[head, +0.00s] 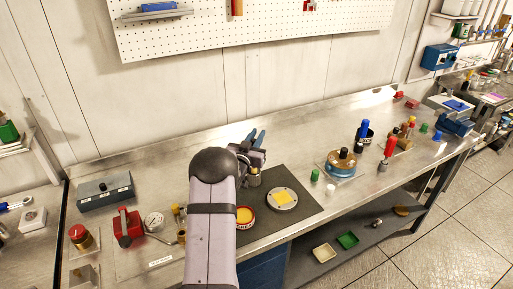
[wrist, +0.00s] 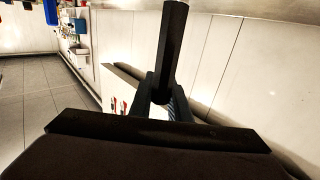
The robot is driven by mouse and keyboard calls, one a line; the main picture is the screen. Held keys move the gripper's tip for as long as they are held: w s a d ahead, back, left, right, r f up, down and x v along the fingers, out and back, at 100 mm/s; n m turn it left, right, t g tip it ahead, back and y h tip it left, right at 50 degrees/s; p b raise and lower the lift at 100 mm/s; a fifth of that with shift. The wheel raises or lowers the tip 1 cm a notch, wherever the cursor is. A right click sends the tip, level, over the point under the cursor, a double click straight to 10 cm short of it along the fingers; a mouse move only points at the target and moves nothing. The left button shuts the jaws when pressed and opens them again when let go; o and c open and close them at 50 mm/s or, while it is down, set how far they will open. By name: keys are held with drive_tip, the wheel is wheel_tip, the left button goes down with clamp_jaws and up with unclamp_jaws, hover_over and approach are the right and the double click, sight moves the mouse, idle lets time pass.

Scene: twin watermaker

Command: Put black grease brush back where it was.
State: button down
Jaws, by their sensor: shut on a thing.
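The black grease brush (wrist: 173,45) shows in the wrist view as a dark, straight handle. It sticks up from between the fingers of my gripper (wrist: 162,98), which is shut on it. In the head view my gripper (head: 256,139) is over the back of the workbench, near the wall and just behind the dark mat. I cannot make out the brush clearly there, and its bristle end is not visible in either view.
A blue-based fixture (head: 341,168) and upright blue and red bottles stand to the right. A pegboard (head: 250,27) hangs above.

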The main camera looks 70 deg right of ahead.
drive_tip(key=shift+f+p, duration=0.8)
drive_tip(key=shift+f, duration=1.75)
drive_tip(key=c, duration=1.7)
unclamp_jaws()
drive_tip(key=shift+o, duration=0.2)
drive_tip(key=a+b, duration=0.4)
drive_tip(key=a, duration=0.8)
